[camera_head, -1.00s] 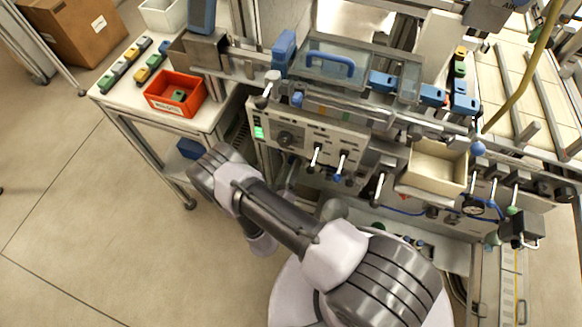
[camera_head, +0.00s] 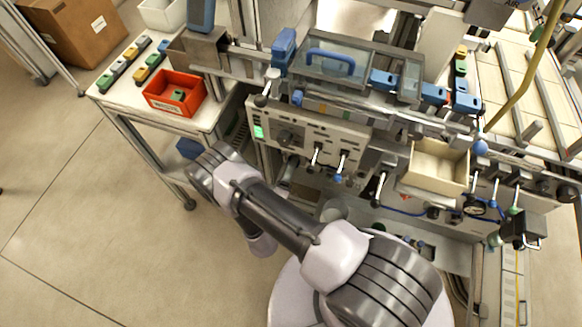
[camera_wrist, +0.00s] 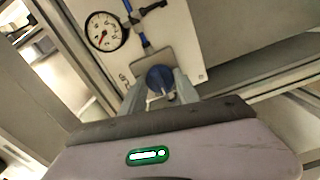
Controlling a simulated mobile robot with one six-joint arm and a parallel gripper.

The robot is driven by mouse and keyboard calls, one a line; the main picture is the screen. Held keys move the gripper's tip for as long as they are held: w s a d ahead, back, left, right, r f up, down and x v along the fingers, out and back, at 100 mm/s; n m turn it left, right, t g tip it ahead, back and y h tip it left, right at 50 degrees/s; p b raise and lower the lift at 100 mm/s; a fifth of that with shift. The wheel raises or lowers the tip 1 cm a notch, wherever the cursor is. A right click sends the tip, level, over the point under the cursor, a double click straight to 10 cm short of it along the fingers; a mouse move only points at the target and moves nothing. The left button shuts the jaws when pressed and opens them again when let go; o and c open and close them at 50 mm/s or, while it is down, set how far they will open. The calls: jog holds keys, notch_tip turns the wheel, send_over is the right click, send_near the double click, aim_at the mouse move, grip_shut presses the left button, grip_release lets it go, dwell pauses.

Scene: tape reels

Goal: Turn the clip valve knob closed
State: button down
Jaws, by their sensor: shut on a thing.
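In the wrist view, a blue knob (camera_wrist: 159,78) sits on a pale panel (camera_wrist: 187,45), in front of a grey bracket plate. My gripper (camera_wrist: 160,88) has its two grey fingers closed on either side of the blue knob. A blue tube with a black fitting runs up the panel from the bracket. In the head view my arm reaches in beneath the machine front, and the gripper and knob are hidden there.
A round pressure gauge (camera_wrist: 106,31) is on the panel left of the knob. In the head view, an open beige bin (camera_head: 436,165) and several lever handles stick out from the machine front. A red bin (camera_head: 175,93) stands on the side table.

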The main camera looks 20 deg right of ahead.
dwell(0.3)
jog(key=c, duration=0.9)
grip_release()
jog(key=p+v, duration=0.2)
jog(key=v, duration=1.5)
jog(key=shift+s+p, duration=0.2)
jog(key=shift+p, duration=0.2)
jog(key=shift+a, duration=0.15)
